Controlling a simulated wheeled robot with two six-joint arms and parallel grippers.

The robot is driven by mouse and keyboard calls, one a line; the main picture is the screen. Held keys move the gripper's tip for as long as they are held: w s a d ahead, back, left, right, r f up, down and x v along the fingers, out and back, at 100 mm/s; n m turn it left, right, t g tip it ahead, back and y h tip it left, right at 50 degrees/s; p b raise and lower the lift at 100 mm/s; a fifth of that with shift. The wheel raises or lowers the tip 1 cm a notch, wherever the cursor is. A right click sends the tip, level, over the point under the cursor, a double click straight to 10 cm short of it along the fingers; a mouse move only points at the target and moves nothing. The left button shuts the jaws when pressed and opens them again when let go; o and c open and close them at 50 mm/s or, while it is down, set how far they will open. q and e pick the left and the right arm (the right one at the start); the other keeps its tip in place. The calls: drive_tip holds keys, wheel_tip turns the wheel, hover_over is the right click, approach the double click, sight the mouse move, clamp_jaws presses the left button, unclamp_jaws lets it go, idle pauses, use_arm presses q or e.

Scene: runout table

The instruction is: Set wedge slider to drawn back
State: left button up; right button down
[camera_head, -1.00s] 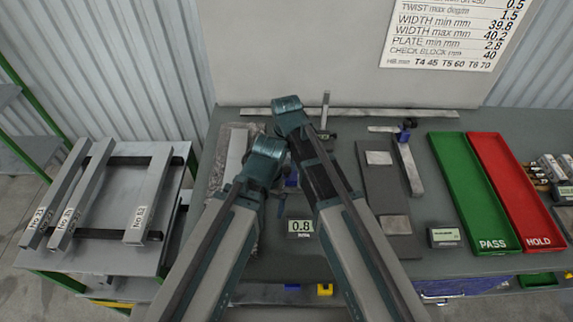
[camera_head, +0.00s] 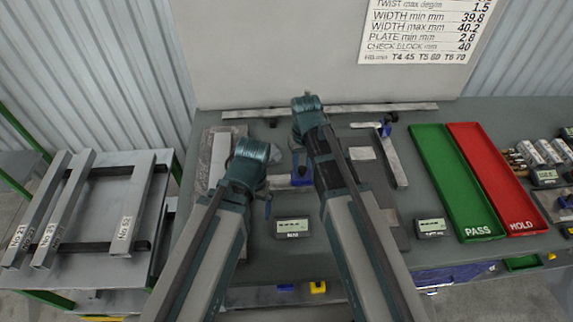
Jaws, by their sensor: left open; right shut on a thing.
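A blue slider (camera_head: 301,184) sits on a flat steel strip (camera_head: 279,182) in the middle of the table, between my two arms; I take these for the wedge slider and its wedge. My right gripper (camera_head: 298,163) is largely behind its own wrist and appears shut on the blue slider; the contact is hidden. My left gripper (camera_head: 266,203) is open at the left end of the strip, mostly hidden under its wrist. I cannot tell whether it touches the strip or how far the slider is drawn.
A small display (camera_head: 292,228) stands in front. A second blue-headed tool (camera_head: 384,130) lies to the right near a grey bar (camera_head: 393,162). Green PASS (camera_head: 480,232) and red HOLD (camera_head: 523,227) trays are further right. A long steel straightedge (camera_head: 400,107) lies at the back.

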sight(303, 168)
drive_tip(key=shift+d, duration=0.2)
drive_tip(key=c, duration=0.5)
unclamp_jaws()
drive_tip(key=shift+d, duration=0.1)
drive_tip(key=shift+r, duration=0.1)
drive_tip(key=shift+r+p, duration=0.55)
drive_tip(key=shift+p, duration=0.15)
wheel_tip(303, 168, up, 12)
drive_tip(key=p, duration=1.2)
drive_tip(key=shift+r, duration=0.25)
